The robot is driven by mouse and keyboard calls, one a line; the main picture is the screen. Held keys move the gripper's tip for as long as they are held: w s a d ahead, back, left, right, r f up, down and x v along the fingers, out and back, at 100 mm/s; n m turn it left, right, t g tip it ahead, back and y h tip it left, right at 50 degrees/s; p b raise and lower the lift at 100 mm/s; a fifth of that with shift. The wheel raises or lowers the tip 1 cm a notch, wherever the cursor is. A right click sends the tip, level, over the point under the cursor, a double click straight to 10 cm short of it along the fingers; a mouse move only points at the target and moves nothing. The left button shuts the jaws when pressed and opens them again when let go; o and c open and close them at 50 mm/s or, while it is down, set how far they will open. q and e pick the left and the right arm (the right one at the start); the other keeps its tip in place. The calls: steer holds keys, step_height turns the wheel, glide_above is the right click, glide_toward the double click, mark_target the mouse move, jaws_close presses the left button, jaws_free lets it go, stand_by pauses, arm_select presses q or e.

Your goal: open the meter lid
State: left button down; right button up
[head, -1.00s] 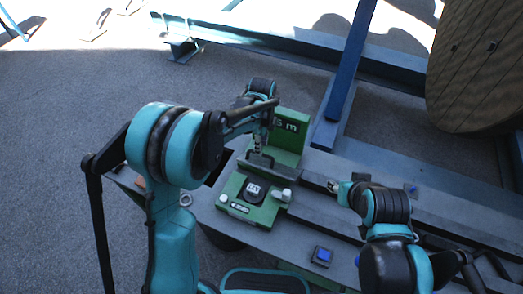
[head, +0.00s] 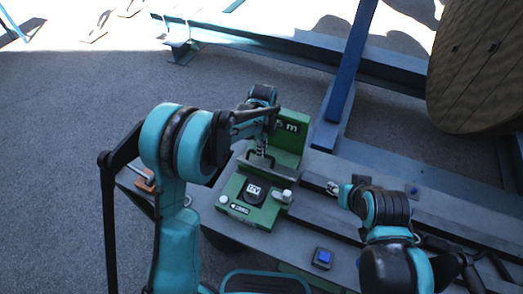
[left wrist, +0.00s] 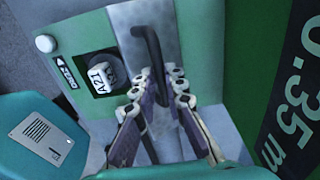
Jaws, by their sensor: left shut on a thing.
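Behind the dial is a grey metal lid (head: 250,162) with a dark bar handle. In the left wrist view the grey lid (left wrist: 190,40) and black handle (left wrist: 150,48) show close up. My left gripper (head: 262,150) is over the lid, and its fingers (left wrist: 163,82) are shut on the handle. Part of the handle is hidden between the fingers. My right gripper (head: 333,188) is to the right of the meter, apart from it; its jaw state is unclear.
A green upright panel (head: 296,120) with white text stands behind the lid; it reads 0.35 m in the left wrist view (left wrist: 292,125). A blue button box (head: 323,257) sits at the bench front. A brown block (head: 145,183) is at left. Rails run right.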

arm_select(q)
steer(key=shift+w+d+r+g+y, duration=0.1)
steer(key=shift+w+d+g+y, duration=0.1)
steer(key=shift+w+g, duration=0.35)
steer(key=shift+w+d+r+g+y, duration=0.1)
steer(key=shift+w+d+g+y, duration=0.1)
steer(key=shift+w+g, duration=0.35)
steer(key=c, duration=1.6)
jaws_free()
steer(key=shift+o, duration=0.2)
